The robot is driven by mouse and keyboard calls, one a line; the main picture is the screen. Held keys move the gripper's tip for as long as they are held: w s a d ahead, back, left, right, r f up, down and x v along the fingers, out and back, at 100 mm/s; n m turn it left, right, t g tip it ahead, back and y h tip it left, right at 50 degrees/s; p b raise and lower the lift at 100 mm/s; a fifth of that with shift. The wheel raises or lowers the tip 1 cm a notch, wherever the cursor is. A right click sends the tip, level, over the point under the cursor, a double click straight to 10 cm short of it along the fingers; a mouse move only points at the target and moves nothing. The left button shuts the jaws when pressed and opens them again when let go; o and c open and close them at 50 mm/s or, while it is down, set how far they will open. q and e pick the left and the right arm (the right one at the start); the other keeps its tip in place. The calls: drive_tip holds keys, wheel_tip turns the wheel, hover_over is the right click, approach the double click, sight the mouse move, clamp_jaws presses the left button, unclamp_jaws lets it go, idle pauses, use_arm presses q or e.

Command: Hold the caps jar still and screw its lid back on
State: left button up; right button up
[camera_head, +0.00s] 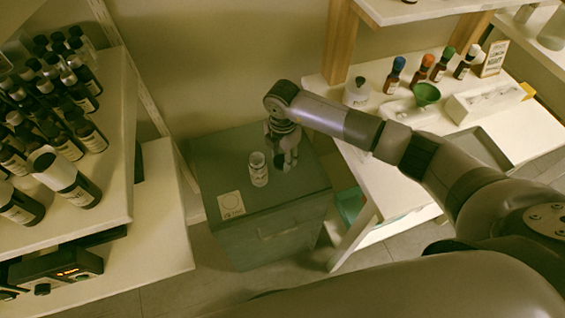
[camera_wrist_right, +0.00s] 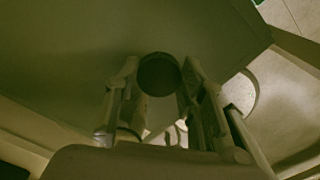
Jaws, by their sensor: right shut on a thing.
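The caps jar (camera_head: 258,170), small and white with a label, stands upright on the grey-green cabinet top (camera_head: 225,160). No lid shows on it in the head view. My right gripper (camera_head: 284,163) points down just right of the jar. In the right wrist view my right gripper (camera_wrist_right: 158,78) is shut on a dark round lid (camera_wrist_right: 158,74) between its fingertips. In the head view the fingers mostly hide the lid. My left gripper is not in view.
A pale card with a circle (camera_head: 231,205) lies near the cabinet's front left. Shelves with many dark bottles (camera_head: 70,185) stand left. A white bench (camera_head: 385,185) at right holds dropper bottles, a green funnel (camera_head: 426,94) and a white jar (camera_head: 357,93). The cabinet's back left is clear.

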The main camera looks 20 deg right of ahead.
sight(283, 159)
wheel_tip(283, 159, up, 15)
drive_tip(key=shift+r+b, duration=0.15)
drive_tip(key=shift+b, duration=0.25)
